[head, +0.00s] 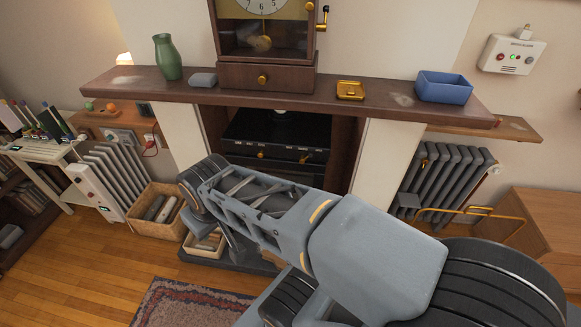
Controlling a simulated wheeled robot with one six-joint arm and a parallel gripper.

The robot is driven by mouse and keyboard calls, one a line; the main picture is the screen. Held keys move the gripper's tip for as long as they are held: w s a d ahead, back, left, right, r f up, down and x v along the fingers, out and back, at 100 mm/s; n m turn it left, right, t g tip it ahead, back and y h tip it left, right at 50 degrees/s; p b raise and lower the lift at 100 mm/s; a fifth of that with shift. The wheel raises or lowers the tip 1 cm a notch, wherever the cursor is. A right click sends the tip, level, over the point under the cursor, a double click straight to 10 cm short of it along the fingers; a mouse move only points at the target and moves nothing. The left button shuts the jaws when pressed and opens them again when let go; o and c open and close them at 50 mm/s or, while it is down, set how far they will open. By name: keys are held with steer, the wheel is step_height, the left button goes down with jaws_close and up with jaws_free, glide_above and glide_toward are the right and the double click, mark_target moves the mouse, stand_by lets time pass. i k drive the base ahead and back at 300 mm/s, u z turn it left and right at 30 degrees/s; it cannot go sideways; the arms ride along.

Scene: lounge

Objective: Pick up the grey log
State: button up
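A wicker basket (137,212) stands on the floor left of the fireplace. Log-like pieces stick up in it: a grey-looking one (153,207) and a browner one (168,209) beside it. They are small in the picture, so I cannot be sure which is the grey log. My arm reaches across the middle, and its far end bends down right of the basket. My gripper (236,247) is low by the hearth, mostly hidden by my own arm links. I cannot see its fingertips or whether they hold anything.
A smaller box (190,248) with pale pieces stands by the hearth, close to my arm's end. A radiator (112,172) stands left of the basket.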

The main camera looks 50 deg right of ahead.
mark_target(156, 206)
steer(key=u, duration=0.2)
steer(key=k, duration=0.3)
steer(key=u, duration=1.25)
steer(key=i, duration=2.3)
steer(key=z, duration=0.1)
